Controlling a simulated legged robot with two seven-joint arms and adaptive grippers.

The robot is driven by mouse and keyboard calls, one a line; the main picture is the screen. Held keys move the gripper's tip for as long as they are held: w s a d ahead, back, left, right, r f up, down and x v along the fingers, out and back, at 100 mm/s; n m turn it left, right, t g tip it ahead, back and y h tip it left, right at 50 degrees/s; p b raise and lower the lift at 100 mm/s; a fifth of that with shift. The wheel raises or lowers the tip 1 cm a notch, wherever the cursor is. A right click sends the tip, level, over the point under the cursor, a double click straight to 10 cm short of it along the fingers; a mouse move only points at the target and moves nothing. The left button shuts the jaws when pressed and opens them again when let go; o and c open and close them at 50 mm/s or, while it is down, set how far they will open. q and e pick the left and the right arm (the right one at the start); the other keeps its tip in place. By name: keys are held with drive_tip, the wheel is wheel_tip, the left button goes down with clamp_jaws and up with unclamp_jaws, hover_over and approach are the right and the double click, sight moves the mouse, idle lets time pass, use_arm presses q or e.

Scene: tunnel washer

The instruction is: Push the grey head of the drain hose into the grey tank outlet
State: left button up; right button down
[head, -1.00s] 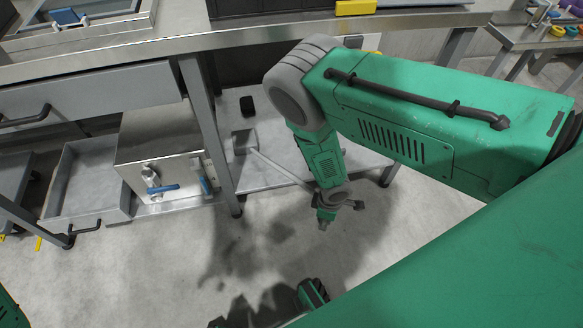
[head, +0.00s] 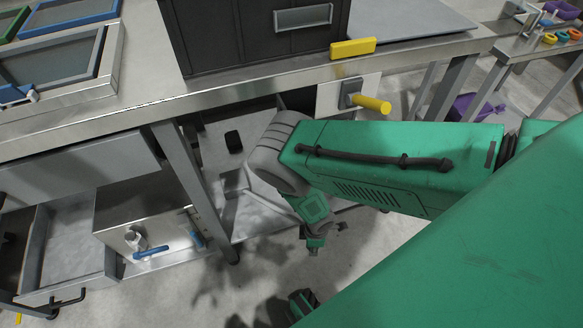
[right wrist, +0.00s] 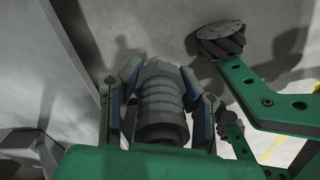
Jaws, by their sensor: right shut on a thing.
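My right gripper (right wrist: 160,78) is shut on the grey ribbed hose head (right wrist: 160,105) in the right wrist view, with a finger on each side of it. In the head view my right arm bends down in front of the table, and I cannot make out the fingers or the hose head there. A steel tank (head: 170,222) stands under the table at lower left. A grey fitting (head: 134,239), which looks like the tank outlet, sticks out of its front beside a blue lever (head: 152,251). The hose head is not at this fitting. My left gripper is out of view.
The steel table (head: 230,92) spans above, with a leg (head: 188,178) between the tank and my right arm. An open drawer (head: 75,245) is left of the tank. A yellow-handled fitting (head: 372,104) sticks out under the table. Floor (head: 190,295) in front of the tank is clear.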

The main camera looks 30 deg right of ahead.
drive_tip(key=w+b, duration=0.5)
drive_tip(key=w, duration=0.2)
drive_tip(key=b, duration=0.4)
hover_over(292, 209)
drive_tip(key=s, duration=0.2)
drive_tip(key=shift+s+f, duration=0.1)
drive_tip(key=shift+w, duration=0.25)
drive_tip(key=shift+w+b, duration=0.65)
drive_tip(key=shift+w, duration=0.45)
drive_tip(key=f, duration=0.1)
drive_tip(key=f+b, duration=0.1)
drive_tip(key=shift+s+f, duration=0.2)
drive_tip(key=shift+f, duration=0.1)
drive_tip(key=shift+d+f, duration=0.15)
drive_tip(key=shift+d, duration=0.1)
drive_tip(key=c, duration=1.1)
unclamp_jaws()
drive_tip(key=shift+a, duration=0.2)
drive_tip(key=shift+f, duration=0.1)
drive_tip(key=shift+d, duration=0.1)
